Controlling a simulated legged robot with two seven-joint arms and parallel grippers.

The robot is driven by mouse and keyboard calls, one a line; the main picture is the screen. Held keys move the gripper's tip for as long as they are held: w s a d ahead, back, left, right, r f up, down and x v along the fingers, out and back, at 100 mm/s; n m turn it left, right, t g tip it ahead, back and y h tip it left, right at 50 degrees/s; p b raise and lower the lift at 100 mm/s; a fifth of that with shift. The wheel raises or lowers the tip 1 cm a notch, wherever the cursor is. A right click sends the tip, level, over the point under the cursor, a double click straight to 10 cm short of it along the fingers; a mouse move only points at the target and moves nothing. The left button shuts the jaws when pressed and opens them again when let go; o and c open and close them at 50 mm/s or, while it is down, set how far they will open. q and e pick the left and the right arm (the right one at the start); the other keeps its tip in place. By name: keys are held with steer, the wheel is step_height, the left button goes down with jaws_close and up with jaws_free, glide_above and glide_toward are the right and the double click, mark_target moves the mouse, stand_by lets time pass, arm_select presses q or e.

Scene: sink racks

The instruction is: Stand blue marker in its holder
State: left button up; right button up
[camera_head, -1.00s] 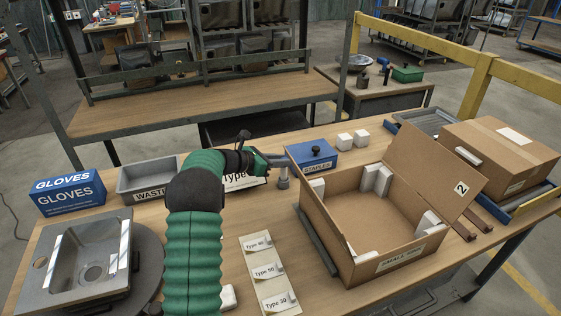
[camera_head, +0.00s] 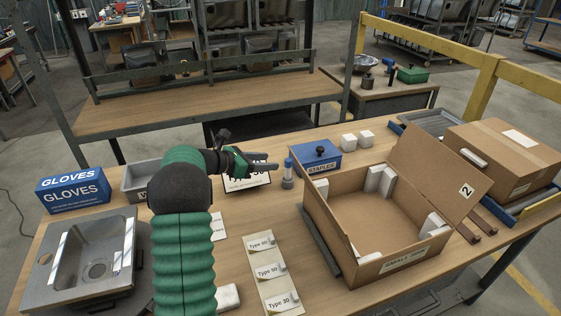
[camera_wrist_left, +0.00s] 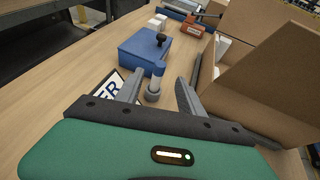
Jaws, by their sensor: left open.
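The blue marker (camera_head: 288,165) stands upright in its small grey round holder (camera_head: 287,183) on the table, left of the blue staples box. In the left wrist view the marker (camera_wrist_left: 157,71) rises from the holder (camera_wrist_left: 153,92), in line with the gap between my fingers. My left gripper (camera_head: 268,164) is open and empty, just left of the marker in the head view. In the left wrist view the two fingers (camera_wrist_left: 159,81) are spread apart. My right gripper is not in view.
The blue staples box (camera_head: 320,158) is close behind and right of the holder. A sign (camera_head: 250,183) lies under my gripper. The open cardboard box (camera_head: 345,225) stands to the right. A sink (camera_head: 85,262) is at left, and type cards (camera_head: 268,270) lie in front.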

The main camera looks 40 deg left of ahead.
arm_select(q)
steer(key=v, duration=0.8)
steer(key=shift+s, duration=0.35)
steer(key=shift+a+r, duration=0.1)
steer(key=shift+a, duration=0.05)
